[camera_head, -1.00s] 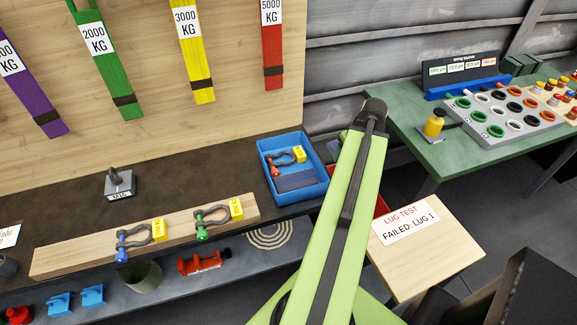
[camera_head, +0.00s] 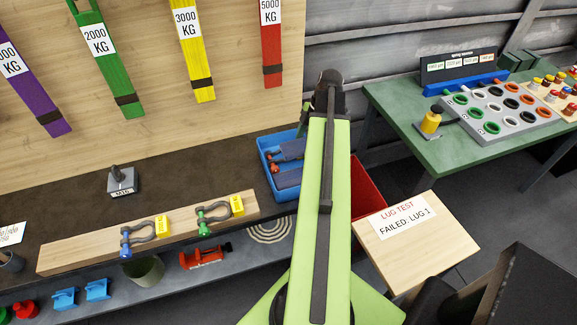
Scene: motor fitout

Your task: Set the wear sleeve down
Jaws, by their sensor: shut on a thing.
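A dark blue strip (camera_head: 291,150), which looks like the wear sleeve, shows just left of my raised green arm. It covers part of the orange shackle (camera_head: 275,168) in the blue tray (camera_head: 266,160). I cannot tell whether the strip touches the tray or is above it. A second dark blue flat patch (camera_head: 287,178) lies in the front of the tray. My arm hides the tray's right side. My gripper is hidden behind the arm, so its fingers and their hold do not show.
A wooden board (camera_head: 100,250) carries a blue-pinned shackle (camera_head: 140,233) and a green-pinned one (camera_head: 215,215). A red bin (camera_head: 368,190) is right of my arm. A wooden stand (camera_head: 415,255) bears a lug test sign. A green table (camera_head: 440,155) stands behind it.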

